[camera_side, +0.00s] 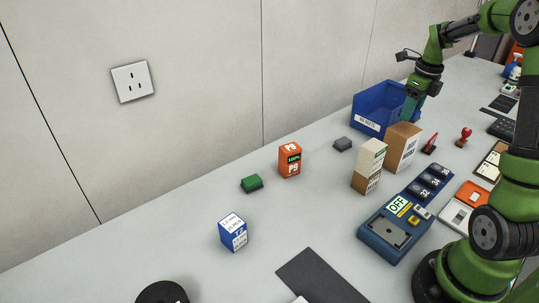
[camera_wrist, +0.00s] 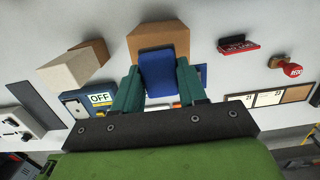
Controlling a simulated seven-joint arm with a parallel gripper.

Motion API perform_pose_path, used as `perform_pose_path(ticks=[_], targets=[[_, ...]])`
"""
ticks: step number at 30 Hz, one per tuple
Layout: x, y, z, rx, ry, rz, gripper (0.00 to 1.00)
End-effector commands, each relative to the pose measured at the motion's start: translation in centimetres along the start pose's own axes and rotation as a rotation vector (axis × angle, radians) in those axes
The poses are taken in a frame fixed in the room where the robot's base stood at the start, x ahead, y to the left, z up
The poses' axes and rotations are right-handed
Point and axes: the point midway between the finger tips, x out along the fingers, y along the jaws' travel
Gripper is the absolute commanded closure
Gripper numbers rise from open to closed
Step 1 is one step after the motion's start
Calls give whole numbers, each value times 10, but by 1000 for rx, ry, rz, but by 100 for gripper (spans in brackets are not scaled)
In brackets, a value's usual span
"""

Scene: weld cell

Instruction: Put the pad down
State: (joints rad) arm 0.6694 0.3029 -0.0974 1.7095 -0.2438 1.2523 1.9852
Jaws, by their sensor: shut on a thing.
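My gripper (camera_side: 409,109) is at the back right of the bench in the side view, in front of the blue bin and just behind the brown box. In the wrist view my gripper (camera_wrist: 158,72) has its two teal fingers shut on a blue pad (camera_wrist: 157,66), one on each side of it. The pad's far end shows against the brown box (camera_wrist: 158,36). In the side view I cannot tell the pad apart from the fingers and the blue bin behind them. Whether it touches the bench is not clear.
The blue bin (camera_side: 367,124) and brown box (camera_side: 402,149) stand close to my gripper. A white-and-brown box stack (camera_side: 369,166), grey block (camera_side: 343,144), orange box (camera_side: 290,160), green block (camera_side: 251,183) and red stamp (camera_side: 465,134) stand around. The left rear bench is clear.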

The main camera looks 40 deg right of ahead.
Motion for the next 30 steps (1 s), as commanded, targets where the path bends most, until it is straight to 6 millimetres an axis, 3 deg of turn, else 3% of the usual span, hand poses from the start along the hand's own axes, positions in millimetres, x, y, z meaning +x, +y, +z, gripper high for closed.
perform_pose_path(ticks=[6, 19, 20, 24, 30], targets=[[29, 0, -4, 1, 3, 3, 87], [36, 1, -4, 0, 2, 2, 87], [35, 1, -4, 0, 1, 2, 54], [35, 1, -4, 0, 1, 2, 33], [35, 1, -4, 0, 1, 2, 33]])
